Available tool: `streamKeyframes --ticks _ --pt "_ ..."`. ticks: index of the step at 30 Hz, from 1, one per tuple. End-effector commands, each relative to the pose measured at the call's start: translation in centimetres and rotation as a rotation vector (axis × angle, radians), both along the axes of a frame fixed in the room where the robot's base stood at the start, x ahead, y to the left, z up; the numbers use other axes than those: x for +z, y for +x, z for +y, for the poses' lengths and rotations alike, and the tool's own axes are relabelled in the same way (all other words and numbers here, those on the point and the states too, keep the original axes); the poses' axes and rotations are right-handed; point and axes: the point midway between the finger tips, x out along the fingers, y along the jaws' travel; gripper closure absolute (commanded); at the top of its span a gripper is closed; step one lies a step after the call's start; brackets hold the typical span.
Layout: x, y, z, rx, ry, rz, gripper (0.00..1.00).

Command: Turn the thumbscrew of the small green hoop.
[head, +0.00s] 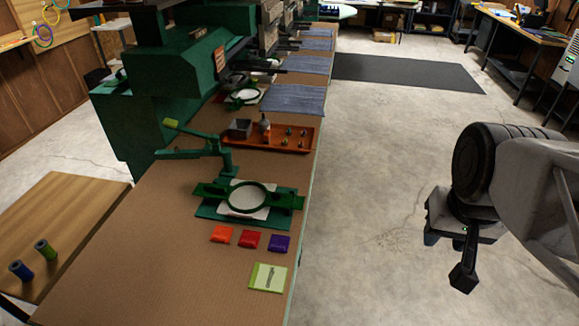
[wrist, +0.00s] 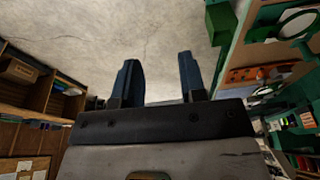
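A green hoop (head: 247,197) with a white inside lies in a green clamp frame on a green plate, on the near part of the bench. A second green-rimmed hoop (head: 244,96) lies farther back by the machines; I cannot tell from size which one is the small hoop. No thumbscrew can be made out on either. My gripper (head: 452,238) hangs over the open floor, well to the right of the bench. In the wrist view, my gripper (wrist: 158,78) has its two blue fingers apart with nothing between them. A white round in a green frame (wrist: 297,23) shows at upper right there.
An orange tray (head: 283,146) with a bottle and small parts sits behind the near hoop. A green lever arm (head: 200,150) stands left of it. Orange, red and purple packets (head: 249,239) and a card (head: 268,277) lie in front. Green machines (head: 180,60) rise behind.

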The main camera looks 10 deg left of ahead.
Motion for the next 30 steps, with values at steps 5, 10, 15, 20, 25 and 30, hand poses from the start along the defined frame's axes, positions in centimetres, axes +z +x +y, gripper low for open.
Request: streamKeyframes --ticks 5,10,15,20,25,30 --pt "0.0 2.3 1.0 -0.079 0.024 0.017 0.62" --pt "-0.1 5.3 2.6 -0.190 0.055 0.035 0.62" --pt "-0.4 8.3 4.4 -0.307 0.084 0.053 0.62" --pt "-1.0 11.1 6.4 -0.420 0.107 0.073 0.62" --pt "-1.8 14.0 8.7 -0.539 0.127 0.090 0.62" --pt "-2.9 16.7 11.2 -0.657 0.145 0.110 0.62"
